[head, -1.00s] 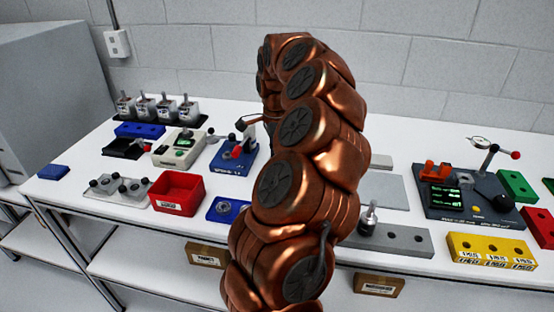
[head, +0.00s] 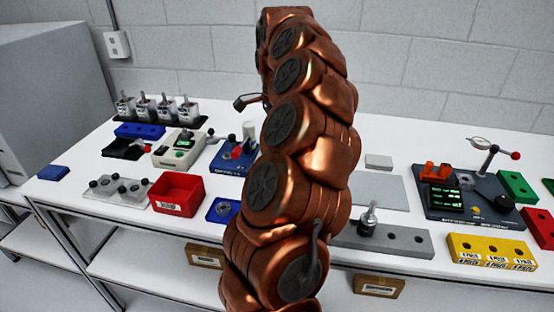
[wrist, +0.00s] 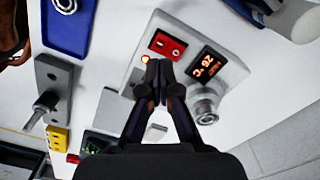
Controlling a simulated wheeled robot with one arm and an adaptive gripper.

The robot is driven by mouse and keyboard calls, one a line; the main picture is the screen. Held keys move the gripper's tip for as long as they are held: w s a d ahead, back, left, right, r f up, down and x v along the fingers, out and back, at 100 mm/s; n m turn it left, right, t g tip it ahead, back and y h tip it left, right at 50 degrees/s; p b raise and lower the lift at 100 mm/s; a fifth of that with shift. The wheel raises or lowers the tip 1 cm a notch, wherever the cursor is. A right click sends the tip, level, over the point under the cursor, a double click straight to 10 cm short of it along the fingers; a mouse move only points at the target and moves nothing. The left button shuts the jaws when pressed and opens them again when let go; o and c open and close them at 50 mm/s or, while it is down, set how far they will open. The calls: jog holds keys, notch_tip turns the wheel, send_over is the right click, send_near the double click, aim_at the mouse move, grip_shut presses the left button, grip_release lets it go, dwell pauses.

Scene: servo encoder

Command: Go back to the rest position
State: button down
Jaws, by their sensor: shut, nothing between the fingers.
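My gripper (wrist: 158,72) shows in the wrist view with its two dark fingers together at the tips and nothing between them. Behind the fingertips in that view is a light grey device with a red switch panel (wrist: 167,46), an orange-lit display (wrist: 207,66) and a round metal knob (wrist: 205,106). The fingertips appear above it; I cannot tell the gap. In the head view my copper arm rises upright in the middle, and the gripper's fingers are hidden behind it.
The white table (head: 85,225) holds a red bin (head: 176,193), a clear tray with knobs (head: 118,191), a grey block with a peg (head: 385,237), a dark gauge station (head: 463,200) and a yellow block (head: 491,250). My arm hides the table's middle. The air above the right side is free.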

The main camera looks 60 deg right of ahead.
jog(key=shift+r, duration=0.65)
